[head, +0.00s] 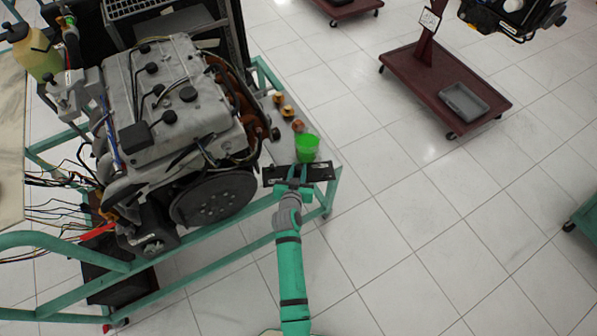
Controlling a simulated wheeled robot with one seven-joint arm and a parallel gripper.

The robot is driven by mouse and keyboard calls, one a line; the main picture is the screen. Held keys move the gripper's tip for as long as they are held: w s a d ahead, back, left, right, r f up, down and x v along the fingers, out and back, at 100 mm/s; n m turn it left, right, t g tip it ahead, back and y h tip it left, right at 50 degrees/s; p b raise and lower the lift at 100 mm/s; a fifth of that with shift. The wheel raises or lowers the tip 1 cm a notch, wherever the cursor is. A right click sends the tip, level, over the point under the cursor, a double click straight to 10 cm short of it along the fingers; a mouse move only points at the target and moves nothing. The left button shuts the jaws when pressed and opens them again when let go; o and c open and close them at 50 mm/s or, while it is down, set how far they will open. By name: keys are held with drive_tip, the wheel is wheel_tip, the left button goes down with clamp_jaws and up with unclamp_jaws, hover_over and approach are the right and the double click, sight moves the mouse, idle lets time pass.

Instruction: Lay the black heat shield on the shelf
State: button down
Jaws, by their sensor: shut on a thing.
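The black heat shield (319,173) is a flat dark plate at the near right corner of the teal engine stand. My gripper (294,176) is over the plate's middle and shut on it; the fingertips are small and partly hidden. The plate sticks out on both sides of the gripper. A grey shelf (283,151) runs along the stand's right side, just beyond the plate. I cannot tell whether the plate touches the shelf or is held above it.
A bright green cup (307,148) stands on the shelf just behind the plate, with several small copper-coloured parts (287,111) farther back. The large engine (165,95) is close on the left. The tiled floor to the right is open, up to a dark red stand (420,85).

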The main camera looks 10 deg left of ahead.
drive_tip(key=shift+w+f, duration=0.1)
drive_tip(key=shift+f, duration=0.45)
drive_tip(key=shift+a+f, duration=0.15)
drive_tip(key=shift+a, duration=0.1)
drive_tip(key=shift+d+f, duration=0.1)
drive_tip(key=shift+d, duration=0.35)
drive_tip(key=c, duration=1.7)
unclamp_jaws()
drive_tip(key=shift+o, duration=0.9)
drive_tip(key=shift+s+a, duration=0.15)
drive_tip(key=shift+s, duration=0.05)
